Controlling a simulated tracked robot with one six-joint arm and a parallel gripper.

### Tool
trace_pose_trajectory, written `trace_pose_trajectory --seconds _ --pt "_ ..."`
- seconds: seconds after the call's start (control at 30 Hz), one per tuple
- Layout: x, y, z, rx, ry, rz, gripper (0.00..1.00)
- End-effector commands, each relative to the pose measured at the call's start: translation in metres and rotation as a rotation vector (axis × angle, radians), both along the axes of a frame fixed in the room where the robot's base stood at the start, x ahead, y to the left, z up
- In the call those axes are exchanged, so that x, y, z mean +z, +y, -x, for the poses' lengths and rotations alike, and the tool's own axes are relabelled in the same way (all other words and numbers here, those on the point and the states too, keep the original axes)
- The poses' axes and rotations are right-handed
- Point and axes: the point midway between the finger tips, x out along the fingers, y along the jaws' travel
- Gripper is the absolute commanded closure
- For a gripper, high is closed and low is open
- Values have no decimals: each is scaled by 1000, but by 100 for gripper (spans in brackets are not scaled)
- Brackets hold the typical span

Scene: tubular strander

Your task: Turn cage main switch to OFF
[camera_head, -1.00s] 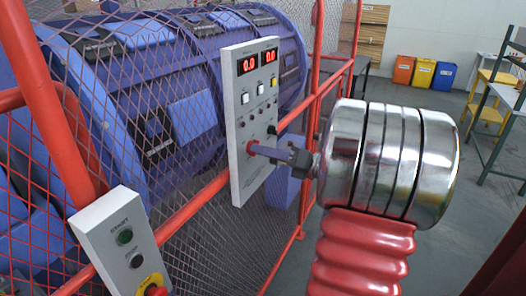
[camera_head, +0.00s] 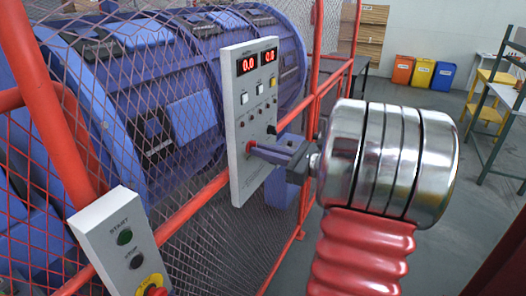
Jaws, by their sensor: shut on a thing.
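A red switch (camera_head: 250,147) sits at the lower left of the panel face. My gripper (camera_head: 258,150) reaches in from the right and is shut on the red switch, whose body is mostly hidden by the fingers. The gripper's wide side now faces the camera. The switch's position marking is too small to read.
A start/stop box (camera_head: 120,245) with a green button, a dark button and a red emergency stop stands at the lower left. Blue strander cage (camera_head: 190,110) lies behind the mesh. A red rail (camera_head: 190,212) runs below the panel. Coloured bins (camera_head: 423,74) stand far back on open floor.

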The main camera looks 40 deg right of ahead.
Motion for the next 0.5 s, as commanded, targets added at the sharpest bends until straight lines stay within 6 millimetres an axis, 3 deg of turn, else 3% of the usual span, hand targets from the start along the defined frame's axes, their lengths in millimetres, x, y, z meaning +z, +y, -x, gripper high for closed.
trace_pose_trajectory --seconds 0.5 --pt "-3 -1 0 -3 -149 440 100"
